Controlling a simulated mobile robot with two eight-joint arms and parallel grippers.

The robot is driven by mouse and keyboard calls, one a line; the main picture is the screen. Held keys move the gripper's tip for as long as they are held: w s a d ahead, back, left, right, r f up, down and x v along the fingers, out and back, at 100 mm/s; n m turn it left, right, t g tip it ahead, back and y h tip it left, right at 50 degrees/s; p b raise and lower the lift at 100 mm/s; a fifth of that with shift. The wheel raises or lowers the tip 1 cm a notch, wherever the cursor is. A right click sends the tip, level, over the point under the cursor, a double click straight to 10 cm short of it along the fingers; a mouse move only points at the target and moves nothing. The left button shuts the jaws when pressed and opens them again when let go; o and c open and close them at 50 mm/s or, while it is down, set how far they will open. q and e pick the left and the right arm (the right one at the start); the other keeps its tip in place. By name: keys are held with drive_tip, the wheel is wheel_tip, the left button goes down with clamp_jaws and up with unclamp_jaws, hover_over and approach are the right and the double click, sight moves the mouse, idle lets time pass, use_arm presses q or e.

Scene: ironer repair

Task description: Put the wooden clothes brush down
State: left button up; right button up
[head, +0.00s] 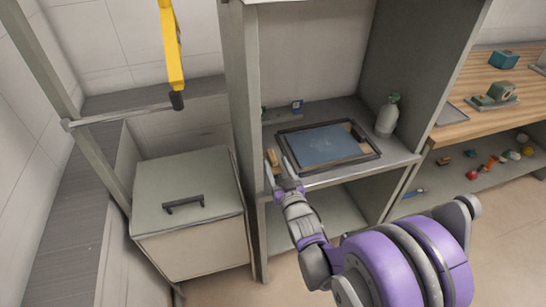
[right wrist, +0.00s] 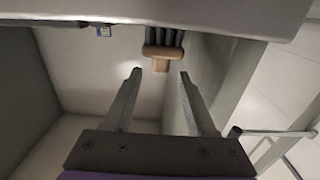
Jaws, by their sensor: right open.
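The wooden clothes brush (head: 272,158) shows as a small tan piece near the front left of the shelf, beside the left upright panel. In the right wrist view the brush (right wrist: 161,54) has a tan wooden body and dark bristles. My right gripper (head: 280,172) is at the shelf's front edge, right by the brush. In the right wrist view its two fingers (right wrist: 159,73) are spread apart with nothing between the tips. The brush lies just beyond them, apart from both. My left gripper is not in view.
A dark-framed tray (head: 368,156) with a blue-grey surface lies right of the brush. A white bottle (head: 386,117) with a green top and a small blue item (head: 297,105) stand farther back. The left upright panel (head: 240,120) is close to my gripper. A grey lidded box (head: 188,215) is at left.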

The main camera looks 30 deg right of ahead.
drive_tip(key=s+a+f+n+g+y, duration=0.1)
drive_tip(key=s+a+g, duration=0.3)
drive_tip(key=s, duration=0.4)
drive_tip(key=s+a+f+n+g+y, duration=0.1)
drive_tip(key=s+a+f+g, duration=0.3)
drive_tip(key=s, duration=0.5)
drive_tip(key=s+a+f+g+y, duration=0.2)
drive_tip(key=s+a+g, duration=0.2)
drive_tip(key=s, duration=0.5)
drive_tip(key=shift+a+f+n+g, duration=0.3)
drive_tip(key=shift+a+f+n, duration=0.1)
drive_tip(key=shift+a, duration=0.55)
